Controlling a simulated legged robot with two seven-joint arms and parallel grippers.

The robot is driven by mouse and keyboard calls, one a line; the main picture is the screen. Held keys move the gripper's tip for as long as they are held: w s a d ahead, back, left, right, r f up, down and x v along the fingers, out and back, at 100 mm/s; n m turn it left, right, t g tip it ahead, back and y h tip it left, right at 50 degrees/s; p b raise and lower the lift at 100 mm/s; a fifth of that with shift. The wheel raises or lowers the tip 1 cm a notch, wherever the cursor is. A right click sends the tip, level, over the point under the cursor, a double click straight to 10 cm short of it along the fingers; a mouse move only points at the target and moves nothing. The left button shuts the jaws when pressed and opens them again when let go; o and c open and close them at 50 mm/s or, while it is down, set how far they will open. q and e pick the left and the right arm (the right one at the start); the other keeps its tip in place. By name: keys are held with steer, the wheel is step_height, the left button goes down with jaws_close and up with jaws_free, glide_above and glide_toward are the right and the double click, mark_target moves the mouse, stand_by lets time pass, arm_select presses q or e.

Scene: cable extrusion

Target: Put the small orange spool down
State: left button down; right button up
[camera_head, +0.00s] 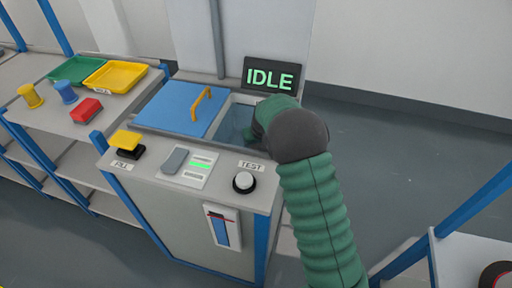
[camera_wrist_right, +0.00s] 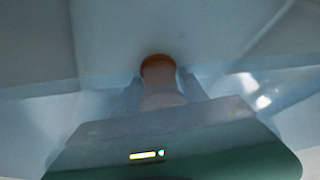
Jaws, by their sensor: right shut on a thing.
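The small orange spool (camera_wrist_right: 158,62) shows in the right wrist view with an orange end and a paler body. My right gripper (camera_wrist_right: 160,88) is shut on it, with one finger on each side. In the head view my green right arm reaches into the open tank (camera_head: 238,118) of the machine. The arm hides the fingers and the spool there. The wrist view is bluish and hazy, with pale tank walls around the spool. I cannot tell whether the spool touches the tank floor. My left gripper is not in view.
A blue lid (camera_head: 178,108) with a yellow handle lies left of the tank opening. A screen (camera_head: 271,77) behind reads IDLE. The front panel holds a TEST knob (camera_head: 244,182) and a yellow block (camera_head: 126,139). Trays and spools stand on the left shelf (camera_head: 40,115).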

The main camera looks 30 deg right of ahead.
steer(key=o, duration=1.4)
steer(key=shift+d, duration=0.1)
steer(key=shift+o, duration=0.2)
steer(key=shift+r, duration=0.1)
steer(key=p+v, duration=0.3)
steer(key=v, duration=0.9)
